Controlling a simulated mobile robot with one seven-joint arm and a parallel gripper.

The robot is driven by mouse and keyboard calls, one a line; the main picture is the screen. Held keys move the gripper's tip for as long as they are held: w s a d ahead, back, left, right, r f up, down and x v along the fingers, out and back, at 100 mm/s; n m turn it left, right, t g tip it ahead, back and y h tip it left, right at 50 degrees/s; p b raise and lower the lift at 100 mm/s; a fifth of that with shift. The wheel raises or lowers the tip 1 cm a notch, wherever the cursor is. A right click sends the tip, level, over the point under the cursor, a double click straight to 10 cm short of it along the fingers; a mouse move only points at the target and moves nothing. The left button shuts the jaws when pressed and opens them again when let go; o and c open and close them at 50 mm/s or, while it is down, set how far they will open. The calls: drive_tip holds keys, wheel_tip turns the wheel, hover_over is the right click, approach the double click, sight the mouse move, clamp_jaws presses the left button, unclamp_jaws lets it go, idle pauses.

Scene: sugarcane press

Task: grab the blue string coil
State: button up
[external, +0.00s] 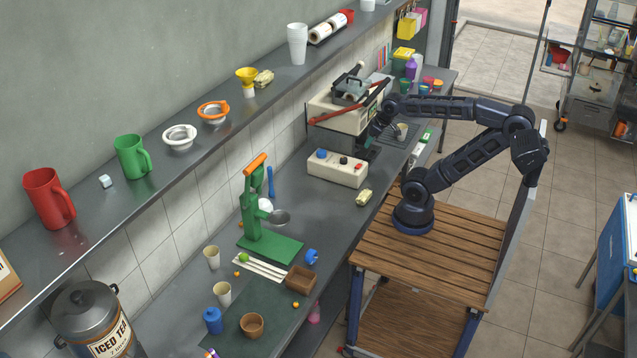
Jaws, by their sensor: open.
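My gripper (372,138) is at the far part of the counter, beside the beige sugarcane press machine. It is well apart from the blue coil. Its fingers are small and dark here and partly blend into the machine; they are open, and I see nothing held between them.
Counter between the control box and green press is mostly clear.

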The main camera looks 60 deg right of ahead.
drive_tip(key=shift+w, duration=0.1)
drive_tip(key=w+a+f+n+g, duration=0.1)
drive_tip(key=w+a+f+n, duration=0.35)
drive_tip(key=w+a, duration=0.45)
drive_tip(key=n+g, duration=0.4)
drive_tip(key=n, duration=0.9)
approach(313, 254)
drive_tip(key=d, duration=0.1)
drive_tip(key=w+d+f, duration=0.1)
drive_tip(key=shift+w+d, duration=0.35)
drive_tip(key=shift+s+a+f, duration=0.2)
drive_tip(key=shift+a+f, duration=0.1)
drive_tip(key=shift+f, duration=0.3)
drive_tip(key=shift+s+f, duration=0.15)
drive_tip(key=shift+f, duration=5)
